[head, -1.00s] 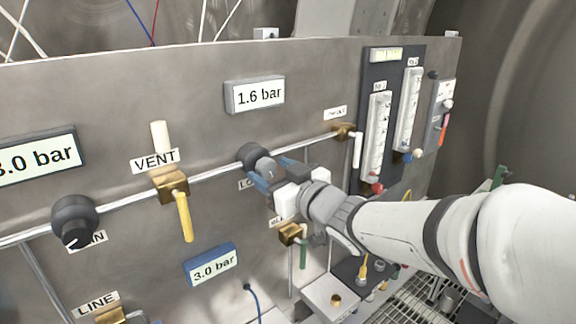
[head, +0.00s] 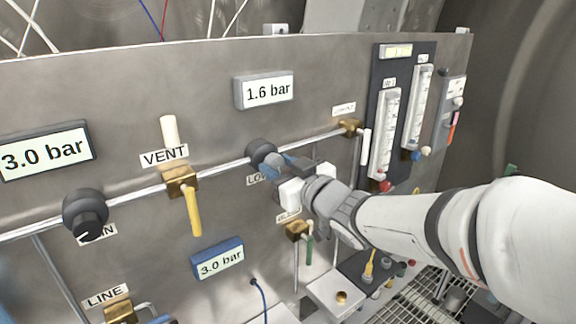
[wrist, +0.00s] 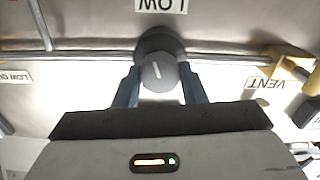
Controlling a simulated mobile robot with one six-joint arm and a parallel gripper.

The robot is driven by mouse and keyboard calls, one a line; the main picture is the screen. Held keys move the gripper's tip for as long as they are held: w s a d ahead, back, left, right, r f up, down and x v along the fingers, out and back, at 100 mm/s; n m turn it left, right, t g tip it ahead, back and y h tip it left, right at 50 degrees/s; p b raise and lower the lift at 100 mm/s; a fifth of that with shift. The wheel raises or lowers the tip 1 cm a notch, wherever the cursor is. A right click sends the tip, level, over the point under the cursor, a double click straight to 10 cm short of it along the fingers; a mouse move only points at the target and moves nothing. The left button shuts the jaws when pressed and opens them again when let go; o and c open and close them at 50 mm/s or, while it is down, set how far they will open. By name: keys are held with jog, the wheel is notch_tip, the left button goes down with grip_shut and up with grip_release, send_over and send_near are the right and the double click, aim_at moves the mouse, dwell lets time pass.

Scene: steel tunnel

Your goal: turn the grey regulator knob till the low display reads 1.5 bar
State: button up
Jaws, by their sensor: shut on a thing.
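The grey regulator knob (wrist: 158,73) sits on a dark round regulator body (head: 262,151) on the steel panel, above the partly hidden LOW label. My gripper (wrist: 160,88) is shut on the knob, one blue finger on each side of it. In the wrist view the knob's white pointer line is slightly tilted from upright. In the head view my gripper (head: 280,172) covers most of the knob. The low display (head: 265,90) above it reads 1.6 bar.
A yellow VENT lever (head: 194,210) hangs left of my gripper. A black knob (head: 86,214) and a 3.0 bar display (head: 45,150) are further left. A blue-framed display (head: 218,258) reads 3.0 bar below. A green-handled valve (head: 309,248) sits just under my gripper.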

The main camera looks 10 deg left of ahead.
jog(key=shift+f+n+b, duration=0.3)
jog(key=shift+n+b, duration=0.5)
jog(key=shift+b, duration=0.65)
jog(key=shift+r+n, duration=0.2)
jog(key=shift+n, duration=0.1)
jog(key=o, duration=1)
jog(key=b+v, duration=0.1)
jog(key=v, duration=0.6)
jog(key=shift+s+d, duration=0.25)
jog(key=shift+s, duration=0.05)
jog(key=shift+d, duration=0.1)
